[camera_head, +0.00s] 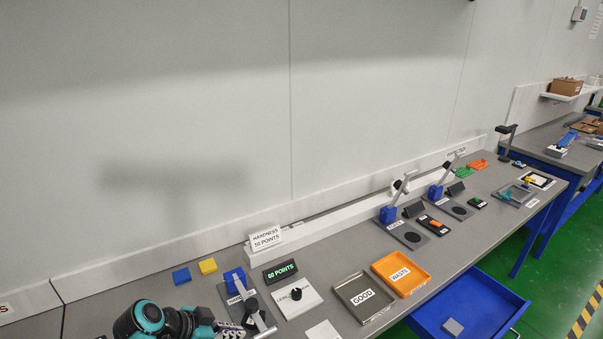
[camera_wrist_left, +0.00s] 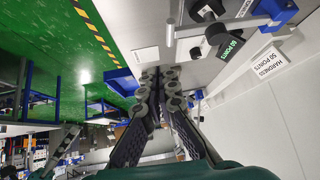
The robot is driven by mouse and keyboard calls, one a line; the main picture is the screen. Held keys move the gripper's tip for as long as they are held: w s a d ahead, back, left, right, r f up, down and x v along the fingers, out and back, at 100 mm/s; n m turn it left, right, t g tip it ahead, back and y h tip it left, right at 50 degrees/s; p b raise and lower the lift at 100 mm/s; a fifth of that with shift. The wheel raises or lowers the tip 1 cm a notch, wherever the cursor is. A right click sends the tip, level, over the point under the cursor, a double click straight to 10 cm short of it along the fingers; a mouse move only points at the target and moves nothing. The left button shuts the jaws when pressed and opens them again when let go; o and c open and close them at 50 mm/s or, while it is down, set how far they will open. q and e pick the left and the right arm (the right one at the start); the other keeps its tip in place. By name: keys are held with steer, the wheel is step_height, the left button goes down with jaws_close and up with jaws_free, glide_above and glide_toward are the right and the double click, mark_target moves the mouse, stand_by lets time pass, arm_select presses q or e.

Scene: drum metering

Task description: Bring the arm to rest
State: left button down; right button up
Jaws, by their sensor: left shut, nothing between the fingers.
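My left arm, teal and black, comes in at the bottom left of the head view. Its gripper (camera_head: 230,331) is at the bottom edge, close to the blue hardness tester (camera_head: 234,282) and its grey lever. In the left wrist view the two dark fingers of my left gripper (camera_wrist_left: 160,78) are together, with nothing between them. The tester also shows at the top of that view (camera_wrist_left: 276,10). My right gripper is in neither view.

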arm_select(q)
steer(key=s+f+n+t+y+b, duration=0.1)
steer(key=s+n+y+b, duration=0.2)
steer(key=s+n, duration=0.6)
steer(key=n+y, duration=0.1)
steer(key=y, duration=0.1)
steer(key=shift+s+f+t+y, duration=0.15)
steer(key=shift+f+t+y, duration=0.15)
steer(key=shift+y, duration=0.1)
